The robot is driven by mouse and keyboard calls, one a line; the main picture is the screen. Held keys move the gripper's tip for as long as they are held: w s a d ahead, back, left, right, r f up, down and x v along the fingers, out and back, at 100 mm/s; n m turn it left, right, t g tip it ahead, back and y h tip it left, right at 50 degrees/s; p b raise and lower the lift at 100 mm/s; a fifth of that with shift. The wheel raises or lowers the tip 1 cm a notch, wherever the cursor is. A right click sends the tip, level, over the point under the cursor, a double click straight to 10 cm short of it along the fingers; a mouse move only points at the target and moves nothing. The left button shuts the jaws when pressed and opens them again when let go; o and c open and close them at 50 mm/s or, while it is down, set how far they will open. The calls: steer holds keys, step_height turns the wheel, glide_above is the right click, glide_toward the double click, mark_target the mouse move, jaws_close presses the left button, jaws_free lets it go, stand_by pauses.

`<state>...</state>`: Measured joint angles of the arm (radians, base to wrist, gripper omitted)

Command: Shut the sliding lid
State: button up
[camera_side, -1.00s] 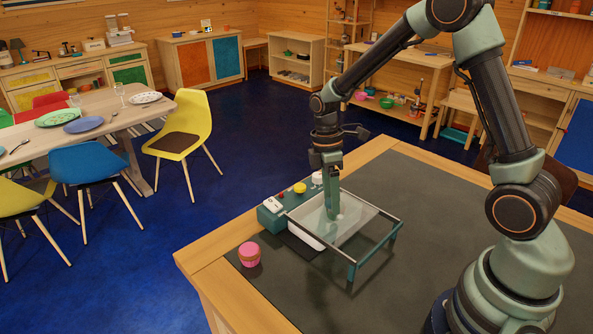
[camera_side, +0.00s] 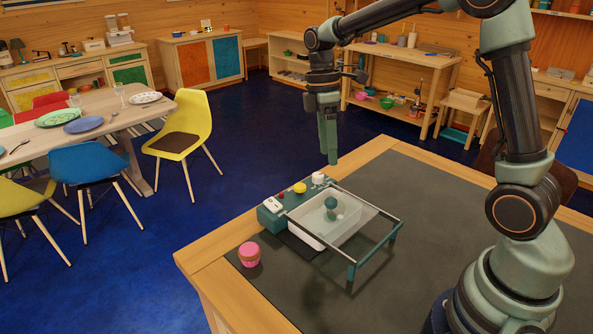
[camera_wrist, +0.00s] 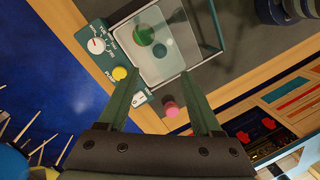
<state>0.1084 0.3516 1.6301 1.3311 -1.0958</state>
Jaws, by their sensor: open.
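A white tray (camera_side: 304,233) sits on the table inside a dark-edged frame with rails (camera_side: 375,248) that reach out toward the right. A green ball (camera_side: 331,202) shows at the tray with a paler round shape just below it. The wrist view shows the tray (camera_wrist: 180,62), the green ball (camera_wrist: 146,37) and a smaller dark round shape. The lid looks clear, and I cannot tell its exact edges or position. My gripper (camera_side: 330,160) is above and behind the tray, touching nothing. In the wrist view my gripper (camera_wrist: 161,74) has its fingers spread and empty.
A pink round container (camera_side: 249,254) stands near the table's left edge. The dark mat (camera_side: 440,190) to the right has free room.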

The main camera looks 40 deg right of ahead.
steer(key=n, duration=0.9)
glide_toward(341, 211)
steer(key=f, duration=0.2)
steer(key=a+f, duration=0.1)
steer(key=f, duration=0.2)
steer(key=shift+w+a+f, duration=0.35)
jaws_close()
stand_by(1.2)
